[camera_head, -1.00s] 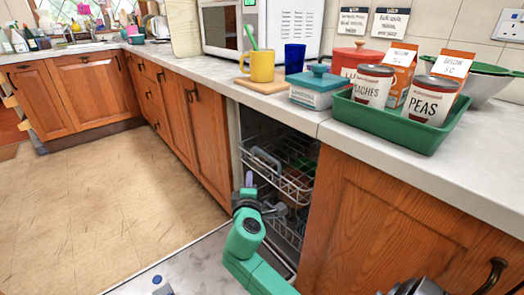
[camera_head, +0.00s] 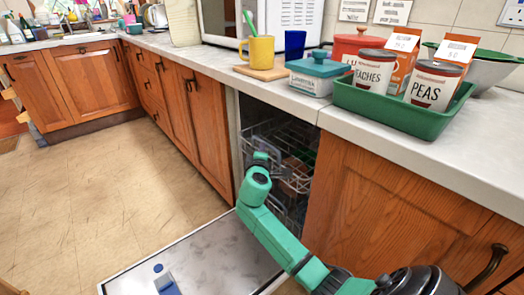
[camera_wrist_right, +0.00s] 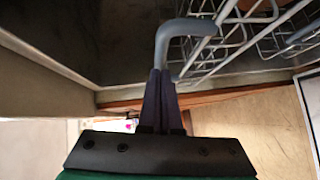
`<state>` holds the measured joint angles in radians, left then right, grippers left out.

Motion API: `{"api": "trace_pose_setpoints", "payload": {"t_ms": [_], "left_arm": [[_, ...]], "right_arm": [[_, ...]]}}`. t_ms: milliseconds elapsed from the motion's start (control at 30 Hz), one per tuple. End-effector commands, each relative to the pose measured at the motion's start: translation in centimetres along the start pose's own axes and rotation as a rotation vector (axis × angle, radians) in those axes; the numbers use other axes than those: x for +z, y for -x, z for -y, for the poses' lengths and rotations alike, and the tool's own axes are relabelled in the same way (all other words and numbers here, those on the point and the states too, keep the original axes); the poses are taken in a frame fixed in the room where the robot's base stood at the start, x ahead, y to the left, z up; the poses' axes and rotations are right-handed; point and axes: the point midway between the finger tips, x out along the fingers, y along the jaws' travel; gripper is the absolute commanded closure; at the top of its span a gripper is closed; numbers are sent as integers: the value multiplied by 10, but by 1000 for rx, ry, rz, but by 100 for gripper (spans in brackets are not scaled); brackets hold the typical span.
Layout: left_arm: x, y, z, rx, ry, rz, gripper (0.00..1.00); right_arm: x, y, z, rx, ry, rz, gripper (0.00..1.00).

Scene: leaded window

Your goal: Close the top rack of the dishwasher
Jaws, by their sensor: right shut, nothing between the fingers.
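The dishwasher's top rack (camera_head: 296,181) is a white wire rack inside the open cavity under the counter, partly hidden by my right arm. Its grey handle (camera_wrist_right: 186,28) shows in the right wrist view. My right gripper (camera_wrist_right: 160,72) is shut and empty, its dark fingertips right at the handle's bent end; I cannot tell if they touch. In the head view my green right wrist (camera_head: 257,178) is in front of the rack and hides the fingers. The open dishwasher door (camera_head: 215,248) lies low in front. My left gripper is not in view.
The counter (camera_head: 290,101) overhangs the cavity. A green tray (camera_head: 395,118) with cans and cartons stands on it to the right. Wooden cupboards (camera_head: 210,135) flank the opening. A blue and white item (camera_head: 165,281) lies on the door. The floor at left is clear.

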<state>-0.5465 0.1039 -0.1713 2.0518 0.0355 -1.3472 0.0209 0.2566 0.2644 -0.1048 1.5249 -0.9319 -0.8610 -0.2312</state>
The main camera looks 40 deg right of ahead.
Motion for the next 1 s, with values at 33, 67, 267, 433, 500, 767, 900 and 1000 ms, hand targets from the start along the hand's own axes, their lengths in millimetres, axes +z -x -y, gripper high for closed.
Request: {"api": "trace_pose_setpoints", "payload": {"t_ms": [33,67,267,433,500,767,900,1000], "left_arm": [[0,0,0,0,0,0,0],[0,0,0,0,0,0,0],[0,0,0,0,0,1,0],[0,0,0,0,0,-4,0],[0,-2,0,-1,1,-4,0],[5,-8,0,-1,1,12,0],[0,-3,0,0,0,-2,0],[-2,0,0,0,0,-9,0]], "right_arm": [[0,0,0,0,0,0,100],[0,0,0,0,0,0,100],[1,0,0,0,0,0,100],[15,-15,-5,2,4,3,100],[28,-27,-8,1,4,4,100],[66,-66,-18,0,2,3,100],[72,-71,-21,1,0,2,100],[72,-71,-21,2,0,3,100]]}}
